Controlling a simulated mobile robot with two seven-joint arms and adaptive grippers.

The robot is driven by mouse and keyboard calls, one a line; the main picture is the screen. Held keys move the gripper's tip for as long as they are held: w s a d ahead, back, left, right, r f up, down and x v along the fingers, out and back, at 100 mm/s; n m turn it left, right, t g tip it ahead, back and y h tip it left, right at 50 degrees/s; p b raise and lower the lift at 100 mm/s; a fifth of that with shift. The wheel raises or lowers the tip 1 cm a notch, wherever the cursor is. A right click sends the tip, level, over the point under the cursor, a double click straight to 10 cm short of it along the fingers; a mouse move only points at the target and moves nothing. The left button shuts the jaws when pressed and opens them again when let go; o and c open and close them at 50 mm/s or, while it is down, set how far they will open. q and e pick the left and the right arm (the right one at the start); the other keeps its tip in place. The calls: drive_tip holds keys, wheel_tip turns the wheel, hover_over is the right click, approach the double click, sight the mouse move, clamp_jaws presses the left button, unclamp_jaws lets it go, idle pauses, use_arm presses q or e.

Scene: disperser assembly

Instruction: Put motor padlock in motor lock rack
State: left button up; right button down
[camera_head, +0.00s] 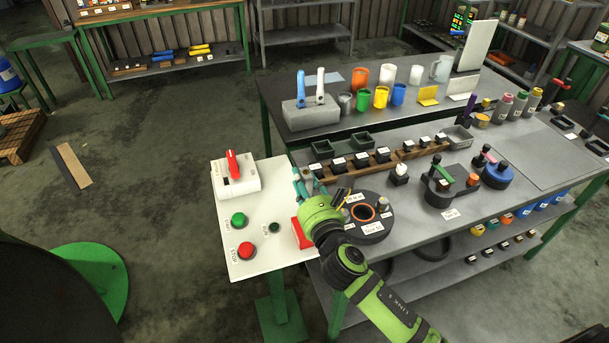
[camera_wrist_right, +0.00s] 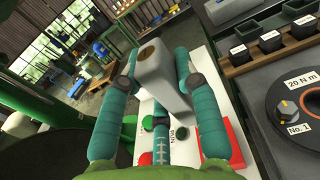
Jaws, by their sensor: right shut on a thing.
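My right gripper (camera_head: 305,182) is above the right edge of the white control panel (camera_head: 262,262), its teal fingers pointing away from me. In the right wrist view its fingers (camera_wrist_right: 158,65) are shut on a pale grey block with a round brown spot, which looks like the motor padlock (camera_wrist_right: 167,82). In the head view the held block is mostly hidden by the gripper. A red thing (camera_head: 302,233), possibly the motor lock rack, sits at the panel's right edge, partly behind the gripper. It also shows in the right wrist view (camera_wrist_right: 229,130). My left gripper is not in view.
The panel bears a white switch box (camera_head: 238,184) with a red handle, a green button (camera_head: 238,219) and a red stop button (camera_head: 246,250). Close right stands a round dark fixture (camera_head: 376,228). A wooden rack (camera_head: 345,172) with small black boxes lies behind it.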

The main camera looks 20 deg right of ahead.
drive_tip(key=shift+s, duration=0.1)
drive_tip(key=shift+r+p, duration=0.1)
drive_tip(key=shift+p, duration=0.2)
wheel_tip(320, 180, down, 6)
drive_tip(key=b, duration=0.5)
drive_tip(key=shift+p, duration=0.45)
idle(1.6)
drive_tip(key=shift+s+f+b, duration=0.1)
drive_tip(key=shift+f+b, duration=1.8)
drive_tip(key=shift+f, duration=0.35)
drive_tip(key=c, duration=0.8)
unclamp_jaws()
drive_tip(key=shift+c, duration=0.2)
